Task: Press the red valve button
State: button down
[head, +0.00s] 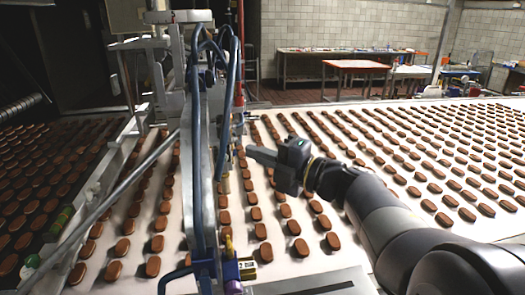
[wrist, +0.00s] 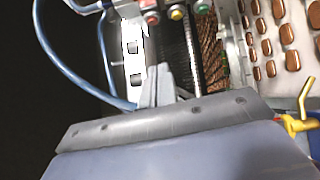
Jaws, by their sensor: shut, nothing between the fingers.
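A round red button (wrist: 152,18) shows at the top of the wrist view, at the left end of a row with a yellow button (wrist: 176,12) and a green button (wrist: 202,5). My gripper (wrist: 157,72) is shut and empty, its fingertips below the red button in that view and apart from it in the picture. In the head view my gripper (head: 252,154) reaches left toward the metal frame with blue hoses. I cannot make out the red button clearly in the head view.
The metal machine frame (head: 201,150) stands left of my gripper, with blue hoses (head: 232,85) looping down. A yellow valve handle (wrist: 298,122) is at the right of the wrist view. A conveyor (head: 325,262) with rows of brown biscuits (head: 293,227) lies below my arm.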

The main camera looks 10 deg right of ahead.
jog(key=w+a+p, duration=0.2)
jog(key=w+a, duration=0.3)
jog(key=w, duration=0.3)
jog(key=shift+w+r+p, duration=0.3)
jog(key=shift+r+p, duration=0.05)
jog(key=shift+p, duration=0.05)
jog(key=shift+a, duration=0.1)
